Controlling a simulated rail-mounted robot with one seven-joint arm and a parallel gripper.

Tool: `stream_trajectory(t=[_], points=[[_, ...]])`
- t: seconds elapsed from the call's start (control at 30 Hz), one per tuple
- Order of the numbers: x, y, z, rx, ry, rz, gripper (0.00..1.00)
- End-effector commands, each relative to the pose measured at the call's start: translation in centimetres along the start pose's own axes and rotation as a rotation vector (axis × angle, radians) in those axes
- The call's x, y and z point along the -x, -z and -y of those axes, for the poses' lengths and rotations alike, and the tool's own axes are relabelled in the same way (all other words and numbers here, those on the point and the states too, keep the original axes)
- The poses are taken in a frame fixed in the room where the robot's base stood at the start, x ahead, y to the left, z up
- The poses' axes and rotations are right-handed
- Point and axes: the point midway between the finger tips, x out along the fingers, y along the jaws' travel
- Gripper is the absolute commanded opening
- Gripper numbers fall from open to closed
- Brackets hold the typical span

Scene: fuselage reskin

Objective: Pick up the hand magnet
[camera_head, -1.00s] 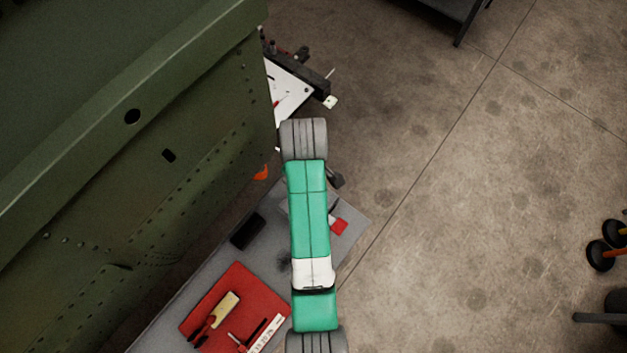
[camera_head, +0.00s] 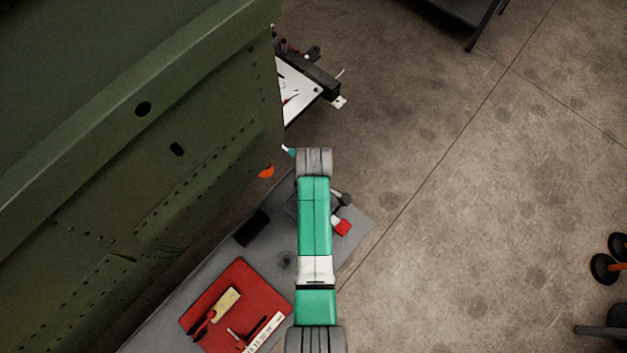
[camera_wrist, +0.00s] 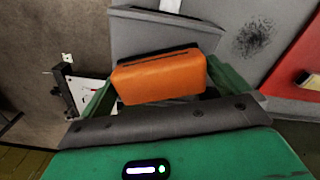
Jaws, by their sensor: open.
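I cannot pick out the hand magnet for certain. A small red item with a white part (camera_head: 342,227) lies on the right end of the grey bench in the head view, beside my arm, and may be it. The jaws are open with nothing visibly held. In the head view an orange piece (camera_head: 266,171) shows at the edge of the green fuselage panel. My arm hides part of the bench.
The grey bench (camera_head: 185,305) carries a red mat (camera_head: 240,275) with tools and a black item (camera_head: 251,228). A grey box (camera_wrist: 165,38) stands beyond the gripper. The green fuselage (camera_head: 110,170) fills the left. A trolley (camera_head: 300,88) stands behind.

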Motion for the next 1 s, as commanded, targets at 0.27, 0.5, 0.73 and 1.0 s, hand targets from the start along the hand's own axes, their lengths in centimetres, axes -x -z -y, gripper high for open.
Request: stream_trajectory(t=[0.27, 0.5, 0.73, 1.0], points=[[-0.1, 0.0, 0.0, 0.000, -0.001, 0.000, 0.86], [0.0, 0.0, -0.1, 0.000, -0.002, -0.001, 0.55], [0.5, 0.0, -0.1, -0.001, -0.004, -0.001, 0.55], [3.6, -0.1, 0.4, -0.001, -0.003, -0.001, 0.55]])
